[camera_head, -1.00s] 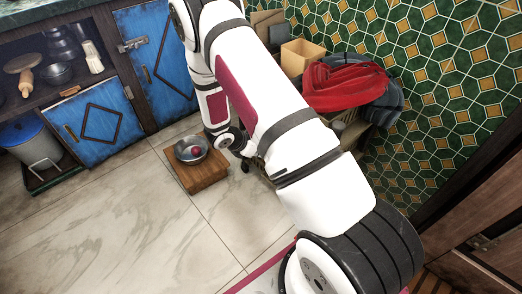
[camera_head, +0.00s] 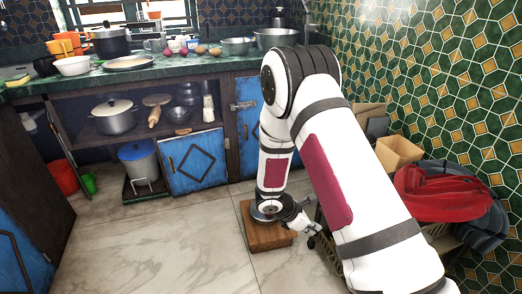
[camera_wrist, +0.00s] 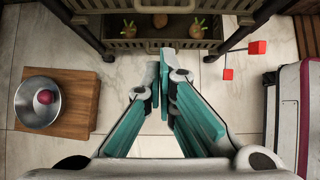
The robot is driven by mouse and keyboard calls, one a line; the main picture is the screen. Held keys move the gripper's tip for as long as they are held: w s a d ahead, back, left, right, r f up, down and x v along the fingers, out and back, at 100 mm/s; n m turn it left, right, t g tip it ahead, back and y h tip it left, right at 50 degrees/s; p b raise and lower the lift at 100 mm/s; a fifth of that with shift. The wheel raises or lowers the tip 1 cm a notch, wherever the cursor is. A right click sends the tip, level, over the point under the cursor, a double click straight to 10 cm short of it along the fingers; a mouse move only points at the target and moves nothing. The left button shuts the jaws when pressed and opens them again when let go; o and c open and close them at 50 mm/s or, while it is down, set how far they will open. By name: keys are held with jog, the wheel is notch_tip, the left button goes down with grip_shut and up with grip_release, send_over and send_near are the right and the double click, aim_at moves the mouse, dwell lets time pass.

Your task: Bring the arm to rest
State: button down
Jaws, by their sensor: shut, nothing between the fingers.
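My gripper (camera_wrist: 166,62) is shut and empty in the wrist view, its teal fingers meeting in front of a dark rack (camera_wrist: 120,43). My white arm (camera_head: 340,160) reaches down past the blue cabinets in the head view, with my gripper low beside a wooden board (camera_head: 268,236) on the floor. A metal bowl (camera_wrist: 38,118) with a red round thing (camera_wrist: 45,96) in it sits on that board, left of my gripper in the wrist view. In the head view my arm mostly hides the bowl.
The rack holds several sprouting bulbs (camera_wrist: 196,28). Two red cubes (camera_wrist: 257,47) show at its right. A red cloth (camera_head: 440,195) lies right of my arm. A counter (camera_head: 180,70) with pots and food runs along the back. The tiled floor (camera_head: 150,245) at left is clear.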

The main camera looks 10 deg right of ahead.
jog(key=s+r+m+g, duration=0.1)
jog(key=s+r+m, duration=0.3)
jog(key=r, duration=0.5)
jog(key=s+d+r+m+y, duration=0.1)
jog(key=s+r+m, duration=0.25)
jog(key=r, duration=0.55)
jog(key=s+r+m+g, duration=0.1)
jog(key=s+r+m, duration=0.3)
jog(key=r, duration=0.5)
jog(key=s+a+r+m+t+y, duration=0.1)
jog(key=s+a+r+m+y, duration=0.2)
jog(key=s, duration=0.5)
jog(key=s+a+r+m+y, duration=0.2)
jog(key=s+a+r, duration=0.15)
jog(key=s, duration=0.45)
jog(key=s+a+r+m+t+y, duration=0.1)
jog(key=s+a+r+m+y, duration=0.2)
jog(key=s, duration=0.5)
notch_tip(320, 180, up, 28)
jog(key=t+h+p, duration=0.1)
jog(key=t+p, duration=0.2)
jog(key=p, duration=2.4)
jog(key=shift+w+a+t, duration=0.2)
jog(key=shift+a+t, duration=0.1)
jog(key=shift+a, duration=0.1)
jog(key=shift+n, duration=0.25)
